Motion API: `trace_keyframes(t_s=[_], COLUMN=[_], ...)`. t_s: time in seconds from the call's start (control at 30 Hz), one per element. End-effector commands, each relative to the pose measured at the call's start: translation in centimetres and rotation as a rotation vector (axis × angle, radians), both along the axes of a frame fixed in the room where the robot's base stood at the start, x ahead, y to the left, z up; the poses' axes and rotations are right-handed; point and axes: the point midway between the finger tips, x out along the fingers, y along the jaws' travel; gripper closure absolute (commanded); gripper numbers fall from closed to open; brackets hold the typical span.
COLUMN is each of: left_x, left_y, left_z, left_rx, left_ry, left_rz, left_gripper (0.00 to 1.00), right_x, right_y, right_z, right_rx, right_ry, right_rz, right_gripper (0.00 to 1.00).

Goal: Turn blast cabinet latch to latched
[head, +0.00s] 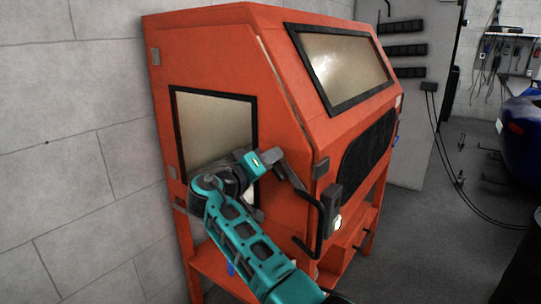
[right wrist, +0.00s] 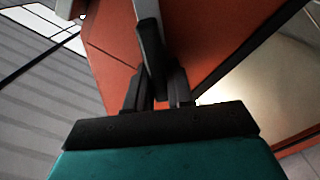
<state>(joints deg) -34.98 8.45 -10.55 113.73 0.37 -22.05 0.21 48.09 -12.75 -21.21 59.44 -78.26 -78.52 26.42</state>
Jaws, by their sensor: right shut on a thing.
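The orange blast cabinet (head: 290,215) stands against the wall, with its side window (head: 205,122) toward me. Its latch is a dark lever (head: 303,188) that slants from upper left down to a grey block at the cabinet's front corner. My right gripper (head: 274,157) is shut on the lever's upper-left end, in front of the side panel. In the right wrist view the fingers (right wrist: 158,97) close around the dark bar (right wrist: 149,42), and the orange panel lies behind. The fingers partly hide the gripped end. My left gripper is not in view.
A dark bent bar (head: 318,245) hangs below the corner block. The front window (head: 340,65) slopes above. A block wall (head: 75,150) is close on the left. The grey floor (head: 440,230) at right is open, with cables and a blue object (head: 522,135) farther off.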

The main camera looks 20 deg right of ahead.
Motion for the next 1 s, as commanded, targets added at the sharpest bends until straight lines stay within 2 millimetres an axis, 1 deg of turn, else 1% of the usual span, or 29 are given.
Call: trace_keyframes(t_s=[0.3, 0.6, 0.8, 1.0], left_x=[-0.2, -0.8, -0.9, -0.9], left_y=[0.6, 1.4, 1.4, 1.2], left_z=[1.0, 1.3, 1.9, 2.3], left_rx=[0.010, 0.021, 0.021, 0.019], left_ry=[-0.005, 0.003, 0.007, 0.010], left_rz=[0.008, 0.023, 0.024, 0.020], left_gripper=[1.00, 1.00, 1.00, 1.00], right_x=[0.2, 0.3, 0.3, 0.3], right_y=[0.1, 0.1, 0.1, 0.1], right_z=[-0.6, -1.0, -1.4, -1.6], right_rx=[-0.186, -0.343, -0.419, -0.467], right_ry=[0.246, 0.449, 0.549, 0.609], right_rz=[-0.005, -0.006, -0.007, -0.007], right_gripper=[1.00, 1.00, 1.00, 1.00])
